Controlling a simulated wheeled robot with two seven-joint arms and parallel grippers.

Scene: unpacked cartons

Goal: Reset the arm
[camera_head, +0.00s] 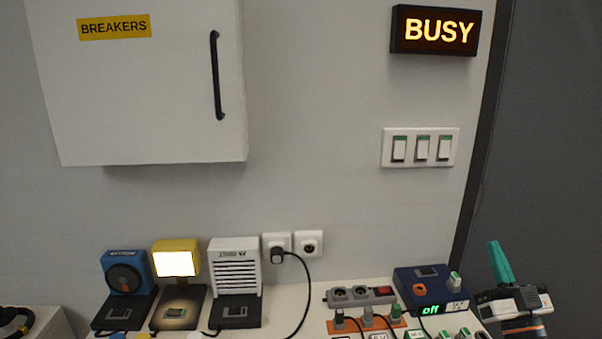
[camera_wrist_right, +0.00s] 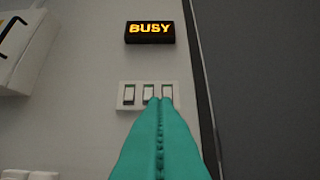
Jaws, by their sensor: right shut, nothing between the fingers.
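My right gripper (camera_head: 500,262) is at the lower right of the head view, with teal fingers pointing up. It is right of the dark blue box and in front of the dark grey surface. In the right wrist view my right gripper (camera_wrist_right: 158,100) is shut and empty, its fingers pointing toward the wall. Its tips overlap the lower edge of the white three-switch panel (camera_wrist_right: 121,97) in that picture. The head view shows the gripper apart from the switch panel (camera_head: 422,160). My left gripper is not in view.
A lit BUSY sign (camera_head: 435,30) and a BREAKERS cabinet (camera_head: 150,100) are on the wall. On the table stand a blue fan (camera_head: 126,272), a lit yellow lamp (camera_head: 176,262), a white heater (camera_head: 235,268), a power strip (camera_head: 360,296) and a dark blue box (camera_head: 420,275) reading "off".

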